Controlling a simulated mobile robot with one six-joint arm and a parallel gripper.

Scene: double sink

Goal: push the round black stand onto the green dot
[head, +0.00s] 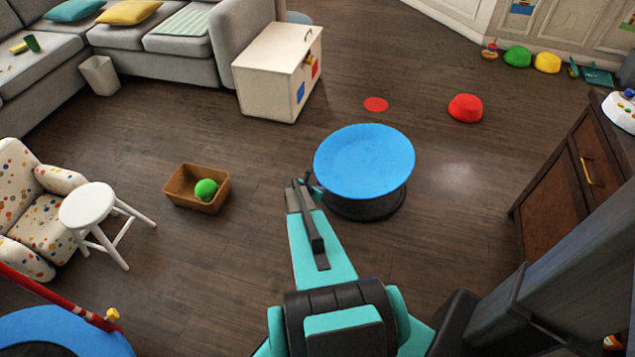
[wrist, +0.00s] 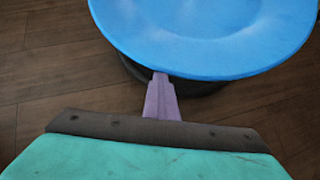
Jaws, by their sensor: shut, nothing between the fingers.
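The round black stand (head: 366,208) is on the wood floor right of centre, with a wide blue dish-shaped top (head: 364,160) covering most of it. In the wrist view the blue top (wrist: 205,45) fills the upper part, and a dark strip of the stand (wrist: 195,87) shows beneath it. My gripper (head: 303,188) is shut and empty at the stand's left side. Its tip (wrist: 160,80) overlaps the blue rim in the wrist view; I cannot tell if it touches. I see no green dot; a flat red dot (head: 376,104) lies on the floor beyond the stand.
A red dome (head: 465,108) is at the back right. A white chest (head: 278,71) stands at the back left. A brown box (head: 197,188) with a green ball and a white stool (head: 90,208) are left. A dark cabinet (head: 570,170) is right. Floor around the red dot is clear.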

